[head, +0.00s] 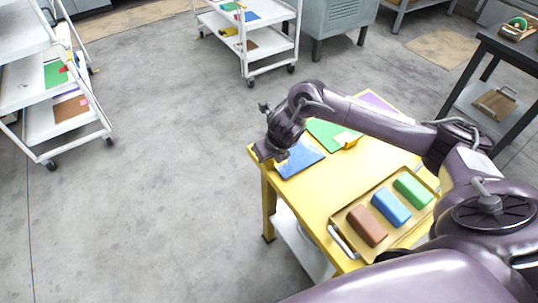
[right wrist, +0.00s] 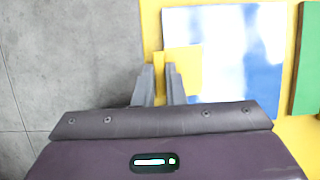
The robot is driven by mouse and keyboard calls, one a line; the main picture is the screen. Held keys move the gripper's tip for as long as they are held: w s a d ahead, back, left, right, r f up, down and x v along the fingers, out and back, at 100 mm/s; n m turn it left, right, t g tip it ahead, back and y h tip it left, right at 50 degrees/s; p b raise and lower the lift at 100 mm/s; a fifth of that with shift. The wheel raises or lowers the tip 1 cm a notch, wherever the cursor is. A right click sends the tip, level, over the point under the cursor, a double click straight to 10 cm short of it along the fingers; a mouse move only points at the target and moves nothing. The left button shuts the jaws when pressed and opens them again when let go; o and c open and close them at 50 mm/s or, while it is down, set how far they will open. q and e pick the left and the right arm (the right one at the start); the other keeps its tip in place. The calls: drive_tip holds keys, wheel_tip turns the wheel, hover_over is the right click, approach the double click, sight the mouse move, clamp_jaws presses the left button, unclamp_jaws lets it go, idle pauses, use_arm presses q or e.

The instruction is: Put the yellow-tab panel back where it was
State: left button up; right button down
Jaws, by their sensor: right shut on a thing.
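A blue panel (head: 300,158) lies on the far left part of the yellow table (head: 318,192), near its edge. In the right wrist view the blue panel (right wrist: 232,60) has pale glare and a yellow tab (right wrist: 182,68) at its left side. My right gripper (head: 265,152) is at that side of the panel. In the right wrist view its fingers (right wrist: 159,82) are close together at the tab and shut on it. The fingertips' exact grip is hard to see against the yellow tabletop. My left gripper is not in view.
A green panel (head: 325,132) and a purple panel (head: 376,99) lie farther along the table, partly behind my right arm. A tray (head: 338,225) holds brown, blue and green blocks. White carts (head: 105,125) (head: 272,62) with coloured panels stand beyond open floor.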

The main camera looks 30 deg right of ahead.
drive_tip(key=c, duration=1.5)
unclamp_jaws()
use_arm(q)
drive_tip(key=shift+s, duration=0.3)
use_arm(e)
drive_tip(key=shift+r, duration=0.25)
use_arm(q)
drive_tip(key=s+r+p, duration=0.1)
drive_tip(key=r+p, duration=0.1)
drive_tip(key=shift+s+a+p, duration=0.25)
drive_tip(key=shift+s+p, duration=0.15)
use_arm(e)
drive_tip(key=v, duration=1.1)
drive_tip(key=shift+s+r, duration=0.15)
drive_tip(key=shift+r, duration=0.1)
